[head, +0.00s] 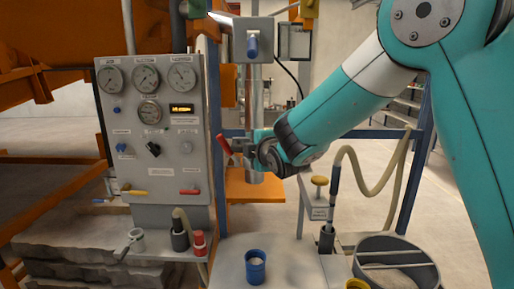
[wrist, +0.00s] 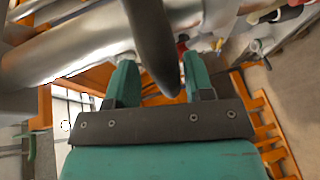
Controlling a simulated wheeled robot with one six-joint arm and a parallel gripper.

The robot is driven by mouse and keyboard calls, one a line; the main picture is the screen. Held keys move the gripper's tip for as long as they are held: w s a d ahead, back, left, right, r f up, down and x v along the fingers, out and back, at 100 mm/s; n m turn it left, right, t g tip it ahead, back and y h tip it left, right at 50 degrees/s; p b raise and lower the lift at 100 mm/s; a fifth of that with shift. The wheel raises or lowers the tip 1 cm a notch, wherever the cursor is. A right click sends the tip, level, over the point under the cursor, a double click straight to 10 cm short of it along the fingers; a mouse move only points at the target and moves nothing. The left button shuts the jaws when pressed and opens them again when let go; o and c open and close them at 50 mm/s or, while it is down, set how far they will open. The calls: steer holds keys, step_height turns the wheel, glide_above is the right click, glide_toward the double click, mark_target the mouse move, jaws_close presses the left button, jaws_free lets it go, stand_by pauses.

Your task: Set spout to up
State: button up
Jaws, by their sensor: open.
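The grey metal vertical pipe (head: 253,100) hangs below a grey box in the head view; its lower end sits over an orange shelf. I cannot tell for certain which part is the spout. A red-tipped lever (head: 225,147) slants beside the pipe. My gripper (head: 250,146) is at the pipe's lower part, close to this lever, and partly hides it. In the wrist view my gripper (wrist: 155,78) has its two teal fingers apart. A dark tapered bar (wrist: 152,40) reaches down between them; contact cannot be told. A shiny metal tube (wrist: 70,50) lies left of the fingers.
A grey control panel (head: 152,125) with gauges, knobs and red and yellow levers stands left. A blue cup (head: 255,266) stands on the grey bench in front. A round bin (head: 397,270) is at lower right.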

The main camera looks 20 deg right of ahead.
steer(key=b+v, duration=0.6)
steer(key=v, duration=1.1)
steer(key=shift+s+b, duration=0.2)
steer(key=shift+b, duration=0.15)
steer(key=s+a+f+m+g+y+b, duration=0.2)
steer(key=s+a+f+m+g, duration=0.2)
steer(key=s+f+m+g, duration=0.55)
steer(key=s+a+f+m+g, duration=0.1)
steer(key=s+f+g, duration=0.5)
steer(key=s, duration=0.6)
steer(key=shift+s+a+f+y+b, duration=0.35)
steer(key=shift+a+f+y+b, duration=0.1)
steer(key=shift+f, duration=0.35)
